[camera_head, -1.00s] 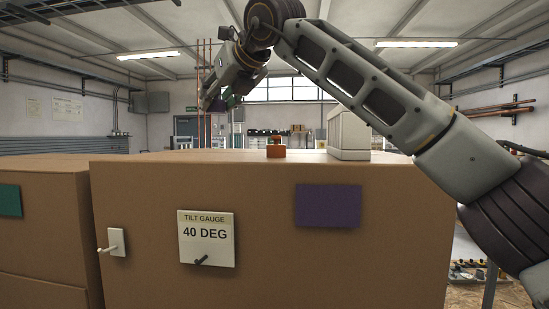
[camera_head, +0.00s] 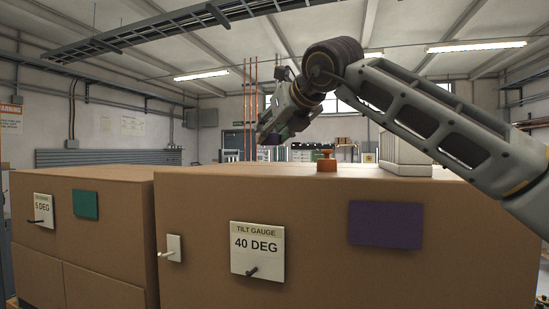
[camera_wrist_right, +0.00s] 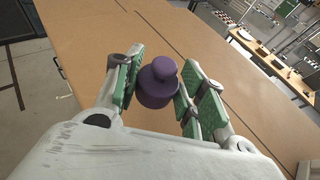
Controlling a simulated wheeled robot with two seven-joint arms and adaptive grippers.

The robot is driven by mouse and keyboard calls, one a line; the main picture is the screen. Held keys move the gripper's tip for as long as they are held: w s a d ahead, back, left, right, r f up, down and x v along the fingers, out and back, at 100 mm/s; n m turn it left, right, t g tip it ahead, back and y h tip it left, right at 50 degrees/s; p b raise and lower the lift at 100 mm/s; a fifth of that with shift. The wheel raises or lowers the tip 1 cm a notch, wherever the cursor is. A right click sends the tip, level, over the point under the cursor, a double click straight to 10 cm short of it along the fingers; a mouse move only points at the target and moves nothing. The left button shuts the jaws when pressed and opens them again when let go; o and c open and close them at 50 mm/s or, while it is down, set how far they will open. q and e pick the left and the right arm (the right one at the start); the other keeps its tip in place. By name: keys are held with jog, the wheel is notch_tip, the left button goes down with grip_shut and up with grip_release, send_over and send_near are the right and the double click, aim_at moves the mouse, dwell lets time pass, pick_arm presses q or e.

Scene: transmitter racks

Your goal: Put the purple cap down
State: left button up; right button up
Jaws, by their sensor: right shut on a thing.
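The purple cap (camera_wrist_right: 157,84) is between the fingers of my right gripper (camera_wrist_right: 156,86), which is shut on it in the right wrist view. The cap has a round body with a smaller knob. In the head view my right gripper (camera_head: 270,128) hangs above the top of the brown cabinets, toward their far side. The purple cap there shows only as a small dark patch, partly hidden by the gripper. My left gripper is not in view.
The right brown cabinet (camera_head: 345,275) carries a purple plate (camera_head: 385,224), a tilt gauge (camera_head: 257,250) reading 40 DEG and a switch (camera_head: 174,248). The left cabinet (camera_head: 120,242) has a green plate (camera_head: 86,204). An orange-red button (camera_head: 326,162) and a white box (camera_head: 405,155) stand on top.

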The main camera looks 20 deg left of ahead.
aim_at(272, 171)
jog(key=shift+f, duration=0.8)
jog(key=shift+f, duration=2.05)
jog(key=shift+f, duration=0.15)
jog(key=o, duration=0.8)
jog(key=shift+o, duration=0.2)
